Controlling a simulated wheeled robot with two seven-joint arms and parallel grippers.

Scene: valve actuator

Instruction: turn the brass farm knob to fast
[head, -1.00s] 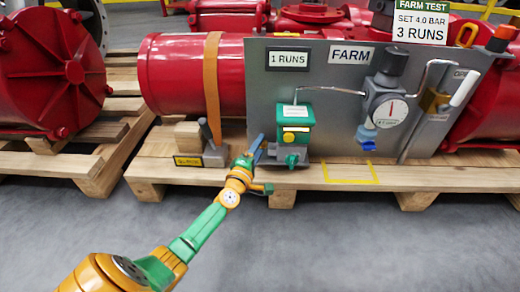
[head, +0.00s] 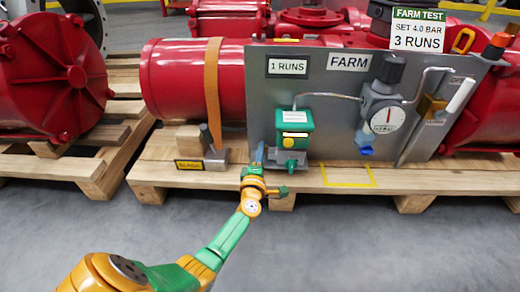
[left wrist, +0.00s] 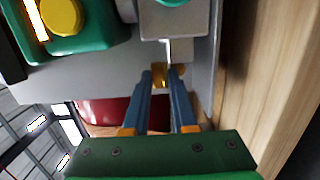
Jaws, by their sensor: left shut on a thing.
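The brass knob (left wrist: 160,75) is a small yellow piece on a stub below a grey block (left wrist: 176,22) in the left wrist view. My left gripper (left wrist: 161,80) has its two blue fingers on either side of it, shut on it. In the head view my left gripper (head: 258,153) is at the lower left of the green box (head: 294,120), close to the grey panel's left edge, and the knob cannot be made out there. The green box with its yellow button also shows in the left wrist view (left wrist: 100,28). My right gripper is not in view.
The grey panel (head: 345,85) carries a round gauge (head: 387,120), a blue valve (head: 365,140) and a "FARM" label (head: 348,62). A metal bracket with a rod (head: 214,157) stands left of my gripper on the wooden pallet (head: 400,180). Red cylinders lie behind. The floor in front is clear.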

